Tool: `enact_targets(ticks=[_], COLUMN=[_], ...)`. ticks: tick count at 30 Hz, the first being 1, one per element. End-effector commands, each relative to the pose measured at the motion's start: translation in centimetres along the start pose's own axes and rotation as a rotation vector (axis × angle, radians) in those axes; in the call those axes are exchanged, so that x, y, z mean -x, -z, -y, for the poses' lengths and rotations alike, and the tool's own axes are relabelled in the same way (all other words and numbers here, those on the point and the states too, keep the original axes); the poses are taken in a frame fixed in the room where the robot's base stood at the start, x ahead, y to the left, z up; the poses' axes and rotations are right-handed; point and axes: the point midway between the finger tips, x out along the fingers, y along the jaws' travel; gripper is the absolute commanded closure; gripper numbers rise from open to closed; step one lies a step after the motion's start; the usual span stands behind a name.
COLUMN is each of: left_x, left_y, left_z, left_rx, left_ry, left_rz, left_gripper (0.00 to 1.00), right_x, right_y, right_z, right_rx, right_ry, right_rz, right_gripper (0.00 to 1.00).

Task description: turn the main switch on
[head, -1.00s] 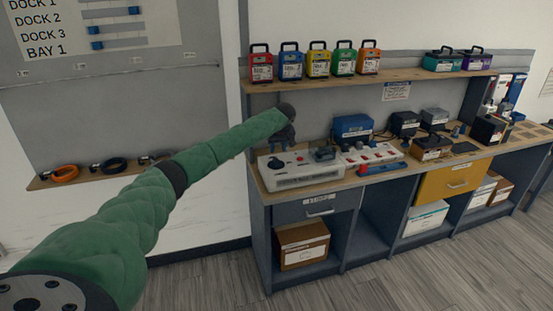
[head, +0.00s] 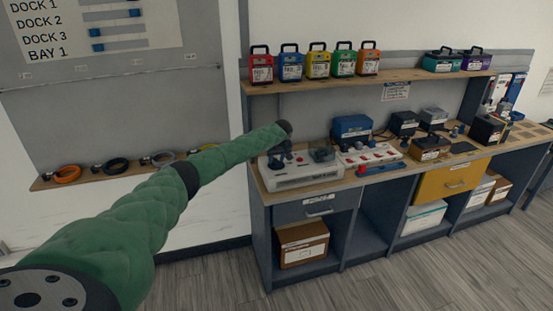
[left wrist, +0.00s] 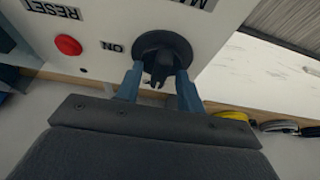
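The main switch is a round black rotary knob (left wrist: 163,48) on the light front panel of a test unit (head: 302,178), with an "ON" mark beside it and a partly cut-off "MA…" label. My left gripper (left wrist: 160,76) has its two blue fingers apart, one on each side of the knob's grip. I cannot tell whether either finger touches it. In the head view the left gripper (head: 281,155) is over the left part of the unit and hides the knob. My right gripper is in neither current view.
A red button (left wrist: 68,45) marked "RESET" sits on the same panel. A white strip with red switches (head: 370,155) and a blue box (head: 352,128) stand close to the right on the bench. Coloured battery packs (head: 318,63) line the shelf above.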

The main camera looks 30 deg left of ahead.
Motion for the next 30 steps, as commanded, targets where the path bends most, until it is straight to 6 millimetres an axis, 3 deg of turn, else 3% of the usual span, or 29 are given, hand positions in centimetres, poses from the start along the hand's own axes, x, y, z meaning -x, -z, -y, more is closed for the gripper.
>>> enact_targets(ticks=[2,7,20,30], left_x=[0.02,0.02,0.02,-0.05], left_y=[0.00,0.00,0.00,-0.01], left_z=[-0.01,-0.01,0.07,0.23], left_rx=[0.000,0.000,-0.057,-0.290], left_ry=[0.000,0.000,-0.025,-0.123], left_rz=[0.000,0.000,0.001,0.001], left_gripper=[0.66,0.99,1.00,1.00], right_x=[0.00,0.01,0.03,-0.17], right_y=[-0.01,-0.09,-0.21,0.06], right_z=[-0.01,-0.06,-0.11,-0.15], right_rx=[0.000,0.000,0.000,0.001], right_ry=[0.000,0.000,-0.001,-0.001], right_rz=[0.000,0.001,0.001,-0.003], right_gripper=[1.00,1.00,1.00,1.00])
